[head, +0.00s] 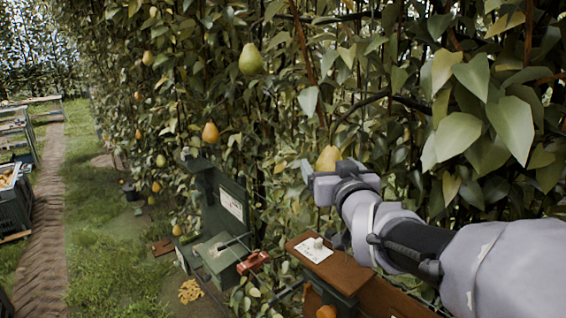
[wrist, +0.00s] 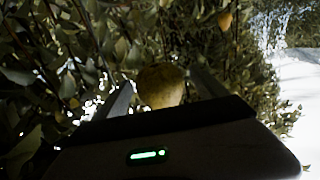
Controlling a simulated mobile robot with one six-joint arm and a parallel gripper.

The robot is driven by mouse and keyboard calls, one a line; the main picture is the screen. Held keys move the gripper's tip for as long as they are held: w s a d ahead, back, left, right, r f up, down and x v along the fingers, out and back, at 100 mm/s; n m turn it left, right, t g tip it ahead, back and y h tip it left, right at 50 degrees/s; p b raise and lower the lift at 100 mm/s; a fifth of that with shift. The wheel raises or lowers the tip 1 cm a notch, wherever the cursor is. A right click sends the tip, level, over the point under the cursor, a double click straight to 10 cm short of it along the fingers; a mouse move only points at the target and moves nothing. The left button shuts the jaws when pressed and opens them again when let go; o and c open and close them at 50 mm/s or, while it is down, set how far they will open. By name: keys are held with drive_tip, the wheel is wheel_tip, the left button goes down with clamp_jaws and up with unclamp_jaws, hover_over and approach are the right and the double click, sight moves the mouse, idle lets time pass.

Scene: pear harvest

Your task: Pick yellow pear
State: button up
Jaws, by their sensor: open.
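A yellow pear (head: 328,158) hangs in the leaves just behind the end of my arm in the head view, partly hidden by my gripper (head: 308,180). In the wrist view a dull yellow pear (wrist: 161,86) sits between the two fingers of my gripper (wrist: 160,92). The fingers stand apart on either side of it, and its lower part is hidden by the gripper body. I cannot tell whether a finger touches it. Another yellowish pear (wrist: 225,20) hangs farther off at the top of the wrist view.
A green pear (head: 251,59) and an orange-yellow pear (head: 210,133) hang in the hedge to the left. Below are a green box (head: 222,258), a red tool (head: 254,262) and a brown wooden-topped box (head: 335,268). Branches and leaves crowd my arm. Grass and a brick path are open at left.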

drive_tip(key=shift+s+r, duration=0.1)
drive_tip(key=shift+s, duration=0.05)
drive_tip(key=shift+c, duration=1.3)
drive_tip(key=c, duration=1.3)
drive_tip(key=shift+s+r+g+p, duration=0.2)
drive_tip(key=shift+g+p, duration=0.2)
drive_tip(key=shift+p, duration=0.7)
drive_tip(key=shift+c, duration=0.2)
drive_tip(key=shift+s+g+p, duration=0.25)
drive_tip(key=shift+g+p, duration=0.05)
drive_tip(key=shift+p, duration=0.55)
drive_tip(key=shift+f, duration=0.2)
drive_tip(key=shift+s+r+g+p, duration=0.25)
drive_tip(key=shift+g+p, duration=0.25)
drive_tip(key=shift+p, duration=1)
drive_tip(key=shift+s+g+p, duration=0.25)
drive_tip(key=shift+g+p, duration=0.05)
drive_tip(key=shift+p, duration=0.85)
drive_tip(key=shift+f, duration=0.15)
